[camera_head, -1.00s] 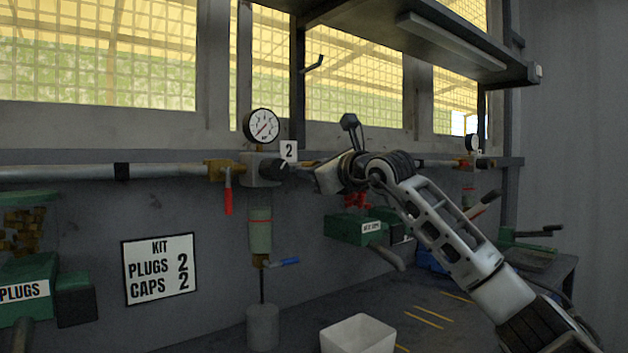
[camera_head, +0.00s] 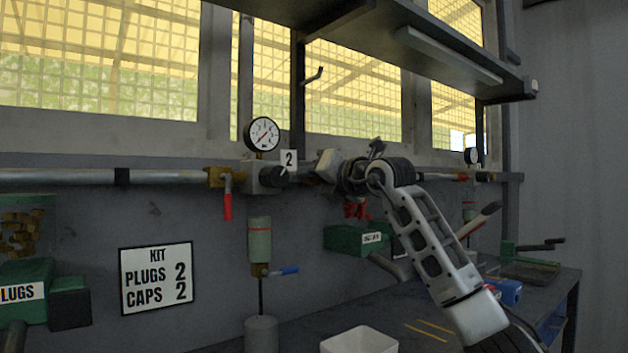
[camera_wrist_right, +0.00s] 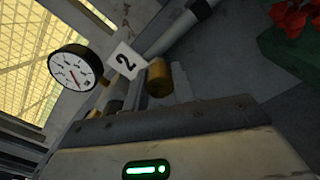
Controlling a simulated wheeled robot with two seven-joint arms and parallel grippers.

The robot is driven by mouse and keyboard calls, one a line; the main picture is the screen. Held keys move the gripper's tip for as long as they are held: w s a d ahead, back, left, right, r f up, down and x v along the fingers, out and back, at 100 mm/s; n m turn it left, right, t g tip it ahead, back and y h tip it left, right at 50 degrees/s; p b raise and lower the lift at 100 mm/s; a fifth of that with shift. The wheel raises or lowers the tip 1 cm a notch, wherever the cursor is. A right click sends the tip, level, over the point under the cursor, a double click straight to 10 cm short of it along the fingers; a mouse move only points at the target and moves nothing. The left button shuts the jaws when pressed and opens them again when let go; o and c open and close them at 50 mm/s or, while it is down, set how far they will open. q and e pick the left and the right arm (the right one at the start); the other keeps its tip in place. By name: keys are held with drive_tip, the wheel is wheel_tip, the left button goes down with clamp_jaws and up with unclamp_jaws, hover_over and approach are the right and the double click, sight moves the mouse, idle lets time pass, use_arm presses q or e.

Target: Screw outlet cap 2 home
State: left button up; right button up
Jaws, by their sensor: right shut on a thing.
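Valve block 2 (camera_head: 257,176) sits on the wall pipe, with a round gauge (camera_head: 262,134) above and the number plate 2 (camera_head: 289,160) beside it. My right gripper (camera_head: 287,173) reaches in from the right to the block's outlet side and is shut on a small piece there, which I take to be outlet cap 2. The fingers and shadow hide much of it. In the right wrist view, a brass cylinder (camera_wrist_right: 158,78) shows beside the number plate, just beyond my gripper body; its seating cannot be judged. My left gripper is not in view.
A red lever (camera_head: 228,203) hangs left of the block, and a green cylinder (camera_head: 259,240) with a blue handle stands below. A green bin (camera_head: 345,240) is under my right wrist. A white box (camera_head: 359,341) stands on the bench. A shelf (camera_head: 440,45) overhangs above.

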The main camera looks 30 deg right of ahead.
drive_tip(key=m, duration=0.6)
drive_tip(key=shift+m, duration=0.3)
drive_tip(key=m, duration=0.3)
drive_tip(key=shift+m+p, duration=0.3)
drive_tip(key=shift+m, duration=1.4)
drive_tip(key=o, duration=1)
